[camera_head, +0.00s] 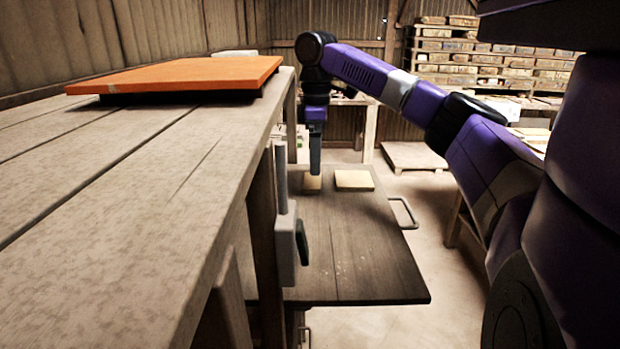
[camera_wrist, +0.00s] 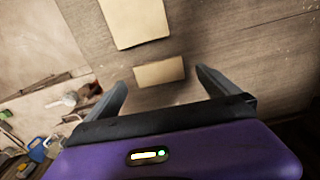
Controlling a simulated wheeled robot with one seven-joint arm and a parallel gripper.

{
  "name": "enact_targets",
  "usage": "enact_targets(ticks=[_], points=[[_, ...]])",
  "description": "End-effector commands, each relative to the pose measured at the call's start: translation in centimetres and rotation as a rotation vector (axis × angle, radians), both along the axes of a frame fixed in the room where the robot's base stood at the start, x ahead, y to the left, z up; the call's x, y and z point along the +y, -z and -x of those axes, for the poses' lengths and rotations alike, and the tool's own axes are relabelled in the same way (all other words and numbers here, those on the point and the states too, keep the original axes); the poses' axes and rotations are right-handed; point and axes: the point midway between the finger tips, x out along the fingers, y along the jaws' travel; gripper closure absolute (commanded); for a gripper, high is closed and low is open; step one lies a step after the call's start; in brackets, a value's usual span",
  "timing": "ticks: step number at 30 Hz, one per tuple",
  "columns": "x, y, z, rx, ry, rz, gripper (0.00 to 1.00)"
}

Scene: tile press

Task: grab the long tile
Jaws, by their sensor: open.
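Two pale tiles lie on the dark wooden board. The narrow, elongated tile (camera_head: 312,184) looks like the long one; in the wrist view it (camera_wrist: 159,72) lies crosswise in the gap between my fingertips. The wider tile (camera_head: 354,180) lies to its right; in the wrist view it (camera_wrist: 135,20) is cut off by the top edge. My gripper (camera_head: 315,172) points down just above the narrow tile and partly hides it. In the wrist view my gripper (camera_wrist: 162,80) is open and empty, with one finger beyond each end of the narrow tile.
The dark board (camera_head: 350,255) has a metal handle (camera_head: 405,213) on its right and is bare toward the front. A wooden table (camera_head: 130,180) bearing an orange slab (camera_head: 185,75) stands at left. A grey upright fitting (camera_head: 286,235) stands at the board's left edge.

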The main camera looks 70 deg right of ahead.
Motion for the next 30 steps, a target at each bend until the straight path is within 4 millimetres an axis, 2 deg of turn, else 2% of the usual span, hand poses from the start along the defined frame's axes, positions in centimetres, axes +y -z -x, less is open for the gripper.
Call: enact_targets(ticks=[5,13,22,23,30], points=[[-0.1,1.6,-0.2,-0.001,-0.001,0.0,0.0],[-0.3,5.2,-0.4,-0.002,-0.001,0.001,0.0],[-0.3,5.9,-0.4,-0.003,-0.001,0.001,0.0],[-0.3,5.9,-0.4,-0.003,-0.001,0.001,0.04],[-0.3,5.9,-0.5,-0.004,-0.001,0.001,0.51]])
